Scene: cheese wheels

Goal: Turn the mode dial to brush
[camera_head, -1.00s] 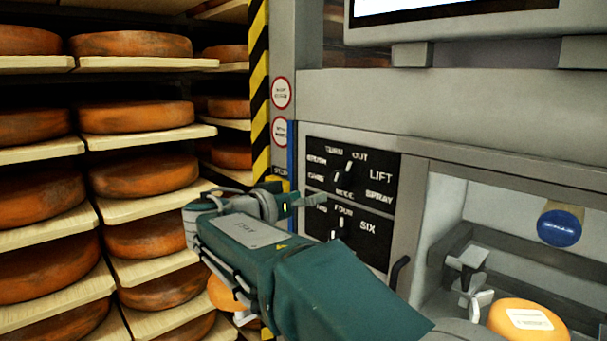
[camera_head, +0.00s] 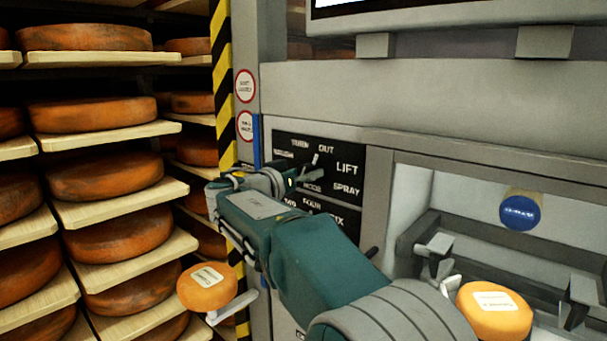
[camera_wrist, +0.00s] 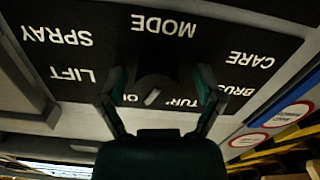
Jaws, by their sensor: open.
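The mode dial (camera_wrist: 153,90) is a dark round knob with a white pointer mark on a black panel (camera_wrist: 100,45). The panel carries the words MODE, CARE, BRUSH, TURN, OUT, LIFT and SPRAY, upside down in the wrist view. The white mark lies on the side of TURN and OUT, away from the BRUSH label (camera_wrist: 238,89). My gripper (camera_wrist: 160,76) is open, with one finger on each side of the dial; contact cannot be told. In the head view my gripper (camera_head: 302,181) is at the panel and partly hides the dial and the CARE label.
A second dial's labels, FOUR and SIX, show below, partly covered by my arm. Shelves of cheese wheels (camera_head: 105,179) stand at left behind a striped post (camera_head: 222,80). Orange wheels (camera_head: 207,287) (camera_head: 494,310) flank my arm. A machine recess (camera_head: 412,200) opens at right.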

